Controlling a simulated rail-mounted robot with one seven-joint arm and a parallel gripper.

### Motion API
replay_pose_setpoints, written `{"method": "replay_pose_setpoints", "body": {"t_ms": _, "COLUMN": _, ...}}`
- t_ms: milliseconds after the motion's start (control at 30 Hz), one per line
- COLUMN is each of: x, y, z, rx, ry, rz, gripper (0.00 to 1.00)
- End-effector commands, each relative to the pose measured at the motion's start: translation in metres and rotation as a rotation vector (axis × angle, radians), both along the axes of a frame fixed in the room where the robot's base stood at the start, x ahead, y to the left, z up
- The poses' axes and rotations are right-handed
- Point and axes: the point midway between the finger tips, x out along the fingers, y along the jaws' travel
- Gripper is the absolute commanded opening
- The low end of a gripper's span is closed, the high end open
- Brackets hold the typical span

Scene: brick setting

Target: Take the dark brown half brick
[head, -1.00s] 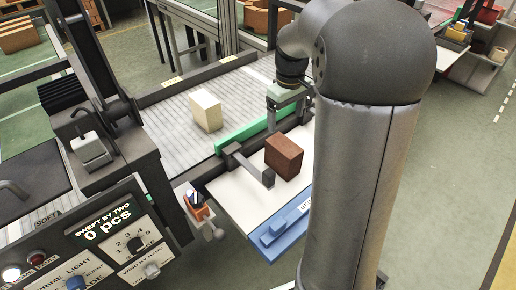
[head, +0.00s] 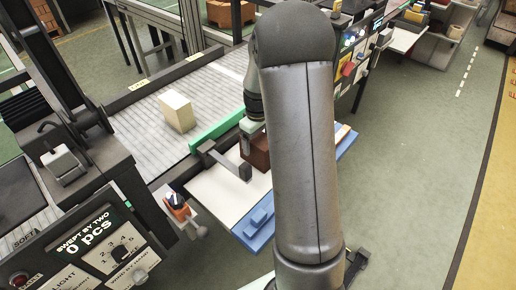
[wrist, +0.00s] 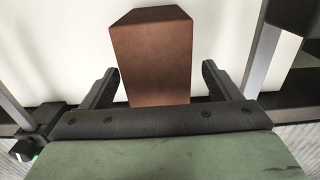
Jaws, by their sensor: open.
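The dark brown half brick (head: 258,150) stands on a white surface (head: 215,192) beside the conveyor, partly hidden by my arm in the head view. In the wrist view the brick (wrist: 152,58) sits between the two fingers of my gripper (wrist: 160,82), slightly nearer the left finger. Both fingers are apart, with a gap on each side of the brick. In the head view my gripper (head: 250,132) is at the brick's top, and its fingertips are mostly hidden.
A cream block (head: 178,111) stands on the grey roller conveyor (head: 140,125). A green bar (head: 214,134) runs along the conveyor's edge. A dark pusher bar (head: 226,160) lies close left of the brick. A blue stepped block (head: 256,222) is at the white surface's front edge.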

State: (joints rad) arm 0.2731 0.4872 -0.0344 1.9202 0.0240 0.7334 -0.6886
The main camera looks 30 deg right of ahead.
Motion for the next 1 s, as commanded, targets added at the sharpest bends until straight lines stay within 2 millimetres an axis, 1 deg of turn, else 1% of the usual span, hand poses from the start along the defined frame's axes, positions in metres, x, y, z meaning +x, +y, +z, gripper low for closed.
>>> {"method": "replay_pose_setpoints", "body": {"t_ms": 100, "x": 0.000, "y": -0.002, "z": -0.018, "rx": 0.002, "ry": 0.006, "rz": 0.000, "gripper": 0.84}}
{"method": "replay_pose_setpoints", "body": {"t_ms": 233, "x": 0.000, "y": -0.002, "z": -0.035, "rx": 0.001, "ry": 0.005, "rz": 0.000, "gripper": 0.84}}
{"method": "replay_pose_setpoints", "body": {"t_ms": 367, "x": 0.001, "y": -0.002, "z": -0.042, "rx": 0.001, "ry": 0.001, "rz": 0.000, "gripper": 0.84}}
{"method": "replay_pose_setpoints", "body": {"t_ms": 533, "x": 0.001, "y": -0.002, "z": -0.042, "rx": 0.001, "ry": 0.001, "rz": -0.001, "gripper": 0.84}}
{"method": "replay_pose_setpoints", "body": {"t_ms": 567, "x": 0.001, "y": -0.002, "z": -0.042, "rx": 0.001, "ry": 0.001, "rz": -0.001, "gripper": 0.81}}
{"method": "replay_pose_setpoints", "body": {"t_ms": 600, "x": 0.001, "y": -0.002, "z": -0.042, "rx": 0.001, "ry": 0.001, "rz": -0.001, "gripper": 0.70}}
{"method": "replay_pose_setpoints", "body": {"t_ms": 667, "x": 0.001, "y": -0.002, "z": -0.042, "rx": 0.001, "ry": 0.001, "rz": -0.001, "gripper": 0.53}}
{"method": "replay_pose_setpoints", "body": {"t_ms": 700, "x": 0.001, "y": -0.002, "z": -0.042, "rx": 0.001, "ry": 0.001, "rz": -0.001, "gripper": 0.42}}
{"method": "replay_pose_setpoints", "body": {"t_ms": 767, "x": 0.001, "y": -0.002, "z": -0.042, "rx": 0.001, "ry": 0.001, "rz": -0.001, "gripper": 0.25}}
{"method": "replay_pose_setpoints", "body": {"t_ms": 800, "x": 0.001, "y": -0.002, "z": -0.042, "rx": 0.001, "ry": 0.001, "rz": -0.001, "gripper": 0.15}}
{"method": "replay_pose_setpoints", "body": {"t_ms": 1000, "x": 0.002, "y": -0.002, "z": -0.041, "rx": 0.000, "ry": -0.001, "rz": -0.001, "gripper": 0.15}}
